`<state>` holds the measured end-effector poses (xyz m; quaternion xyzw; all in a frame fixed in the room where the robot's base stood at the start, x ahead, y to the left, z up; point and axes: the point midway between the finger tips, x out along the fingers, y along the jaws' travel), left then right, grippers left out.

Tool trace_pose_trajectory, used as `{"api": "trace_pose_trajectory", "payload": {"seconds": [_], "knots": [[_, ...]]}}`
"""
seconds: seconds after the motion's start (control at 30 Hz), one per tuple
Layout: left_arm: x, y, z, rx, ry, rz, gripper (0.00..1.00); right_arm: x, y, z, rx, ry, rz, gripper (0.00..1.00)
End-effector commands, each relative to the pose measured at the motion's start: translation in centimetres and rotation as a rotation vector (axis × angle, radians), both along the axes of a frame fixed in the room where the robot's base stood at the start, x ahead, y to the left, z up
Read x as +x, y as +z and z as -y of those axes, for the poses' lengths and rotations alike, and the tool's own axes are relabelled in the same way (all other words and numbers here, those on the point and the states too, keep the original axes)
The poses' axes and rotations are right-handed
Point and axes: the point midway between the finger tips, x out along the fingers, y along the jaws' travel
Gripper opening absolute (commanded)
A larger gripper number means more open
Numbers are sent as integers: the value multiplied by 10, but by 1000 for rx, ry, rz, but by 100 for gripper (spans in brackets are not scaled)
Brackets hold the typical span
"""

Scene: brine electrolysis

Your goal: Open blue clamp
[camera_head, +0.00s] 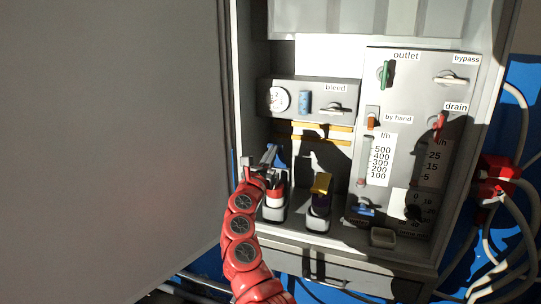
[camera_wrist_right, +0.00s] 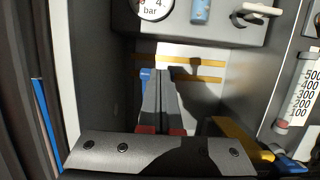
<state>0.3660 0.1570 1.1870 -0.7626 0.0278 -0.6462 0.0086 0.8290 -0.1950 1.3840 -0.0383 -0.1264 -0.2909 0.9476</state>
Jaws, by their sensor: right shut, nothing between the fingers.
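The blue clamp (camera_head: 281,163) is in the head view at the lower left inside the cabinet, above a red-and-white container (camera_head: 274,197). It is mostly hidden by my right gripper (camera_head: 269,154), which is shut and empty right at it. I cannot tell whether they touch. In the right wrist view the fingers of my right gripper (camera_wrist_right: 161,76) are together, and a small piece of the blue clamp (camera_wrist_right: 146,73) shows just left of the tips. My left gripper is not in view.
A yellow clamp (camera_head: 322,183) stands on a dark container to the right. The bleed panel (camera_head: 350,115) with gauge is above. The flow-meter panel (camera_head: 397,100) is at the right, with a blue handle (camera_head: 365,211) low on it. A grey door (camera_head: 110,140) fills the left.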

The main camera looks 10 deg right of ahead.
Motion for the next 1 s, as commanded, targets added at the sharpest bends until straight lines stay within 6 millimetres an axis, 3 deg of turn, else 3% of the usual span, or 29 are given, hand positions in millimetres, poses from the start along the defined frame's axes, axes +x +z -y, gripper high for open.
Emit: {"api": "trace_pose_trajectory", "payload": {"seconds": [0.13, 0.5, 1.0], "knots": [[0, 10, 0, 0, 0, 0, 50, 10, 16, 6, -4, 1, 5, 0], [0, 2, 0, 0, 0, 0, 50, 39, 34, 25, -3, 1, 5, 0], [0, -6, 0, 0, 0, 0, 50, 57, 39, 38, -1, 2, 3, 0]]}}
